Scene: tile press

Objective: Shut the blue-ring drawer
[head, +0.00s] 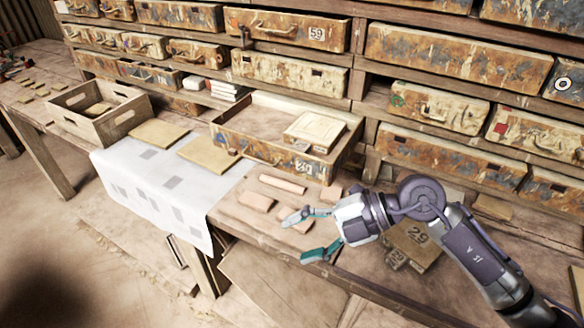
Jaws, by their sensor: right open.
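A worn tan drawer (232,152) stands pulled out of the cabinet at the middle. It has a handle and a number label on its front, and a pale box (314,130) lies in it. A drawer (560,79) at the far right carries a dark ring on a white disc and looks shut. My right gripper (308,238) is open and empty, over the bench's front edge, nearer than the middle drawer and apart from it.
Several small wooden blocks (282,184) lie on the bench between the middle drawer and my right gripper. A numbered box (414,243) sits behind my right arm. A wooden crate (97,119) and a white cloth (150,183) are at the left.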

